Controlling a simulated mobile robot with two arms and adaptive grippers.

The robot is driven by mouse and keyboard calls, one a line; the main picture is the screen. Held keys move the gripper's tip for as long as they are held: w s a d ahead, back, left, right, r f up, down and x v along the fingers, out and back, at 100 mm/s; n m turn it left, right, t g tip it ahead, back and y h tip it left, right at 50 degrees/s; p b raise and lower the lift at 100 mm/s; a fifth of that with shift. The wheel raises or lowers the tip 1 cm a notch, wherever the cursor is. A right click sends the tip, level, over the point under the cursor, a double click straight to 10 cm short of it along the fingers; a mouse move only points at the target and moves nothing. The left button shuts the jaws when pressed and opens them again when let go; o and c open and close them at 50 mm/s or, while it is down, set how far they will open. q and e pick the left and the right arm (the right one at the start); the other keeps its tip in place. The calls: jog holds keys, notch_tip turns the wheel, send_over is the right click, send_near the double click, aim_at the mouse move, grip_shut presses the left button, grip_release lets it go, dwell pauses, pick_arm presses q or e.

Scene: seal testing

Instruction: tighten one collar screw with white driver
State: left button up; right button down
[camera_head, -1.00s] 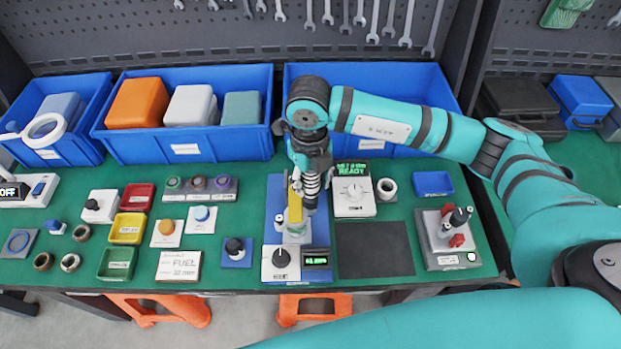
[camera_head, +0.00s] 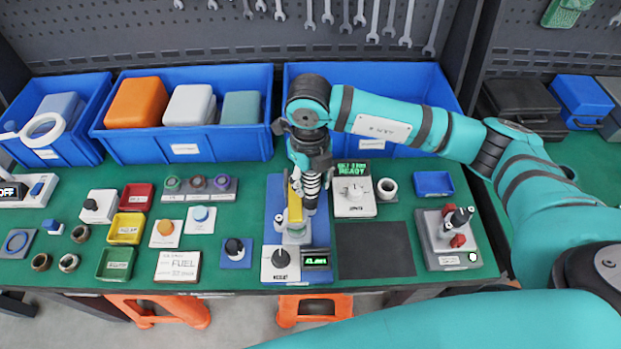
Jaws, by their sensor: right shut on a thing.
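My right gripper (camera_head: 306,193) points down over the blue test station (camera_head: 319,230) at the middle of the bench. It is shut on a slim pale tool that looks like the white driver (camera_head: 311,205), mostly hidden by the fingers. A yellow upright part (camera_head: 295,207) stands right beside the fingers, above a pale round fitting (camera_head: 296,233) on the station. The collar screws are too small or hidden to make out, so I cannot tell whether the driver tip touches one. My left gripper is not in view.
A white meter (camera_head: 354,196) reading READY stands to the right, above a bare dark mat (camera_head: 374,250). Blue bins (camera_head: 190,147) line the back.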

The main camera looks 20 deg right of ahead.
jog(key=shift+f+b, duration=0.15)
jog(key=shift+b, duration=0.6)
dwell(1.3)
jog(key=shift+r+p, duration=1.3)
jog(key=shift+r, duration=1.25)
